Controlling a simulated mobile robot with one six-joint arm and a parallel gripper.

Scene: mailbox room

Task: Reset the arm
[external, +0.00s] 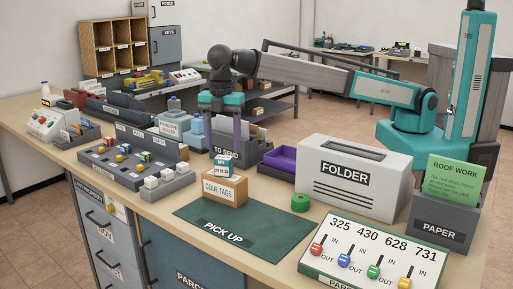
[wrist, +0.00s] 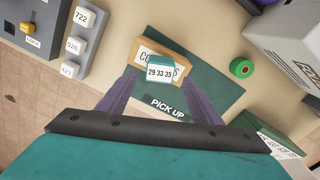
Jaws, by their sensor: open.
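My teal arm reaches left across the counter, and my gripper (external: 224,146) hangs down above the code tags box (external: 224,189). Its two purple fingers are apart with nothing held between them. A small white and teal tag block (external: 222,168) sits on top of the code tags box. In the wrist view the block, marked "29 33 35" (wrist: 160,72), lies on the box between the fingertips as seen from above. I cannot tell the exact height of the fingertips over it.
The green pick up mat (external: 255,222) lies in front, with a green roll (external: 300,203) near its right corner. A grey folder box (external: 352,180), a paper holder (external: 441,222) and a lever panel (external: 370,255) stand right. Key-block racks (external: 125,170) stand left.

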